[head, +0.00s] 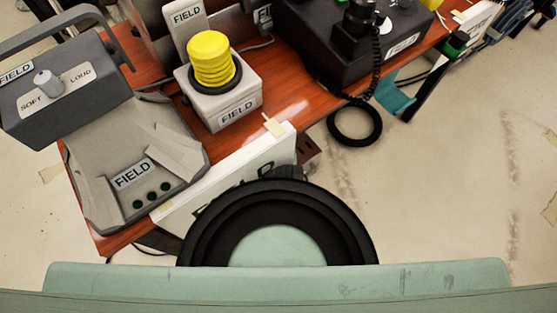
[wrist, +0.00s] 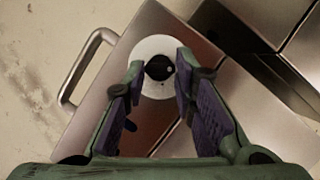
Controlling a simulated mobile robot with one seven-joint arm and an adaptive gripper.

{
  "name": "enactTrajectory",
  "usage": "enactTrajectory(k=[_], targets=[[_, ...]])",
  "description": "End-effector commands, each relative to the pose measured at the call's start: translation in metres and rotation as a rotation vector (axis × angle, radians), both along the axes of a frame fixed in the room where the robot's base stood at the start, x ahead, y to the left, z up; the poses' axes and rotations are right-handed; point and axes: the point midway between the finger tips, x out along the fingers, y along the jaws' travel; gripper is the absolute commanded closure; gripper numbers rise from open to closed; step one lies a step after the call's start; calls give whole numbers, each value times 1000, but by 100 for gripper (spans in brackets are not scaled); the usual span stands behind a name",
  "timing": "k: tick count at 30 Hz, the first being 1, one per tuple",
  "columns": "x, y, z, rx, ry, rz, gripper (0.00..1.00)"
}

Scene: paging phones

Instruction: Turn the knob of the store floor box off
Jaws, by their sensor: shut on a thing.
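In the wrist view, a grey metallic box (wrist: 108,92) with a bar handle (wrist: 76,72) fills much of the picture. A dark round knob (wrist: 158,67) sits on a white disc (wrist: 153,48) on its face. My gripper (wrist: 159,75) has its two fingers on either side of the knob and is shut on it. No label on this box is readable, so I cannot confirm that it is the store floor box. The knob's setting cannot be read. My gripper is not seen in the head view.
In the head view, a wooden table (head: 285,103) holds a grey box (head: 75,105) with a SOFT/LOUD knob (head: 46,82), a yellow ribbed part (head: 211,58) on a white box, and a dark box (head: 330,65). Several carry FIELD labels. Open floor (head: 455,165) lies right.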

Motion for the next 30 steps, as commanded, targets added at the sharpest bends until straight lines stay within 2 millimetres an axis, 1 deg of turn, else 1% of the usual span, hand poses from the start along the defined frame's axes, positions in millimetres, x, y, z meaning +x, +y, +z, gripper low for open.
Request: enactTrajectory(k=[3, 10, 17, 28, 29, 30], targets=[[0, 1, -1, -2, 0, 70, 100], [1, 1, 0, -1, -1, 156, 100], [1, 1, 0, -1, -1, 188, 100], [1, 2, 0, -2, -1, 190, 100], [1, 2, 0, -2, -1, 190, 73], [1, 1, 0, -2, -1, 190, 71]])
